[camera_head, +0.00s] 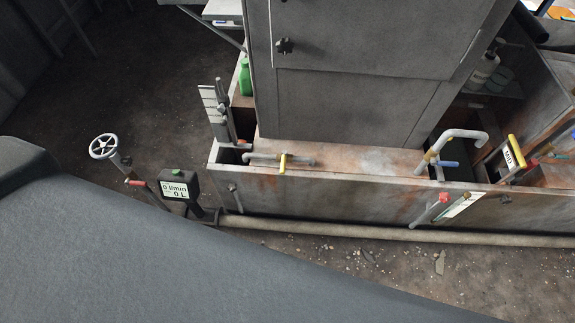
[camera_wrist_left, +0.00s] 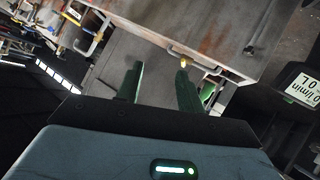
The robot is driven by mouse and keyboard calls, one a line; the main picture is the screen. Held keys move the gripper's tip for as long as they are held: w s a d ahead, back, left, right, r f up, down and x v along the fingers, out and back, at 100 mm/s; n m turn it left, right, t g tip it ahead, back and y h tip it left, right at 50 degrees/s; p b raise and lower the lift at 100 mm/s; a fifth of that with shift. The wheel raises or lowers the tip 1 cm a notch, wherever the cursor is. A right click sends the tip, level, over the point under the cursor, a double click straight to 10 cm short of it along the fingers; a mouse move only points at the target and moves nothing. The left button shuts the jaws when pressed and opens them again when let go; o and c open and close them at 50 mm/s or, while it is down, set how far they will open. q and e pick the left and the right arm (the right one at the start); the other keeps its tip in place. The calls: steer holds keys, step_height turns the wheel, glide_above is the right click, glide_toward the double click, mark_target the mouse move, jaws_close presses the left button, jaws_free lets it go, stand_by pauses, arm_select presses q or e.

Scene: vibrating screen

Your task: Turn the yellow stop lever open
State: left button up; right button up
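A small yellow lever (camera_head: 283,164) sits on a short horizontal grey pipe (camera_head: 303,161) at the front edge of the rusty trough. It points down across the pipe. In the left wrist view, the yellow lever (camera_wrist_left: 183,64) shows just beyond the tip of the right-hand finger; whether they touch I cannot tell. My left gripper (camera_wrist_left: 158,70) has two dark green fingers, spread apart with nothing between them. No gripper shows in the head view. My right gripper is in neither view.
A flow meter (camera_head: 176,189) and a handwheel (camera_head: 103,146) stand to the left. A bent pipe (camera_head: 464,134) with a blue handle, another yellow handle (camera_head: 516,151) and a red-capped pipe (camera_head: 430,209) are on the right. A tall metal cabinet (camera_head: 365,110) rises behind the lever. A long pipe (camera_head: 400,236) runs along the trough's base.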

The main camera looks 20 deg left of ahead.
arm_select(q)
steer(key=w+f+n+t+y+b, duration=0.1)
steer(key=w+f+n+t+b, duration=0.2)
steer(key=w+b, duration=0.4)
steer(key=w+f+n+t+y+b, duration=0.1)
steer(key=w+f+n+t+b, duration=0.3)
steer(key=w, duration=0.6)
steer(key=n+g+y+b, duration=0.1)
steer(key=n+y+b, duration=0.5)
steer(key=b, duration=0.6)
glide_toward(283, 170)
steer(key=f+x, duration=0.1)
steer(key=x, duration=0.4)
steer(key=b+x, duration=0.1)
steer(key=x, duration=0.4)
steer(key=shift+w+a, duration=0.1)
steer(key=shift+w, duration=0.25)
steer(key=shift+b+x, duration=0.4)
steer(key=shift+x, duration=0.4)
jaws_close()
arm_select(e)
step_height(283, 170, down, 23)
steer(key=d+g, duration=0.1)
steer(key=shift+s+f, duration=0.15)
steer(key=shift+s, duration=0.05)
